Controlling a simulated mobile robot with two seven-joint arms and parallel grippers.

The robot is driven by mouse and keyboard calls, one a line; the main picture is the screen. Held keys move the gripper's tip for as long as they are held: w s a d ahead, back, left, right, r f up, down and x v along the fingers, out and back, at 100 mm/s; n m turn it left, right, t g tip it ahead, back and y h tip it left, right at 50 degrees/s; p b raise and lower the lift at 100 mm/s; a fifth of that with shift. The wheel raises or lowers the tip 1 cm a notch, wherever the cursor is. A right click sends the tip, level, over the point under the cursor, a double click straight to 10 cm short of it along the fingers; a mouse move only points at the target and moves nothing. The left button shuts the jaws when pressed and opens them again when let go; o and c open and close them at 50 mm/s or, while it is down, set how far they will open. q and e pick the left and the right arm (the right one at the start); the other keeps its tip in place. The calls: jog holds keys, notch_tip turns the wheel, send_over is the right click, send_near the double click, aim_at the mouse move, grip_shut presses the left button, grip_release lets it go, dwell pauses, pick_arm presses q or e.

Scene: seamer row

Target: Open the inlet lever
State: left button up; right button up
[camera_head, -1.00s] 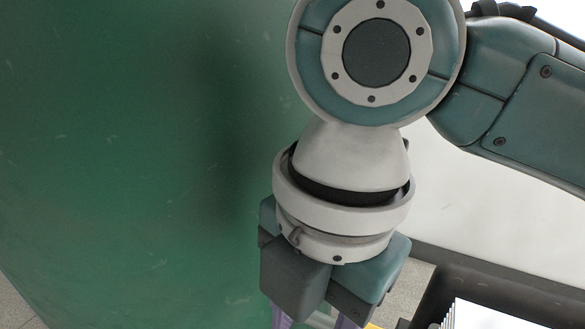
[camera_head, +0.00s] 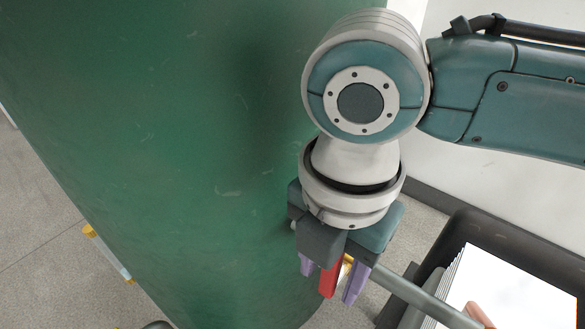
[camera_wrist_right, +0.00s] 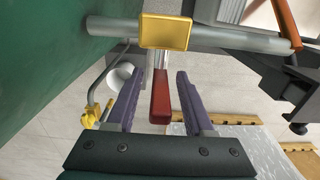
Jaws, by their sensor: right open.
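A red lever handle (camera_head: 329,280), which I take as the inlet lever, hangs below a grey pipe (camera_head: 430,300) beside the green tank. My right gripper (camera_head: 330,284) points down over it, with one purple finger on each side. In the right wrist view the red handle (camera_wrist_right: 160,98) lies between the two open fingers (camera_wrist_right: 157,98), with a visible gap on both sides. A yellow block (camera_wrist_right: 165,32) sits on the pipe at the lever's far end. My left gripper is in neither view.
The large green tank (camera_head: 150,120) fills the left of the head view, close to my right gripper. A dark-framed bin or machine (camera_head: 480,235) with a white panel stands at the lower right. A yellow-handled fitting (camera_wrist_right: 90,115) shows left of the fingers.

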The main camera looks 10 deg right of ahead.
jog(key=shift+f, duration=0.1)
grip_shut()
dwell(0.4)
dwell(1.0)
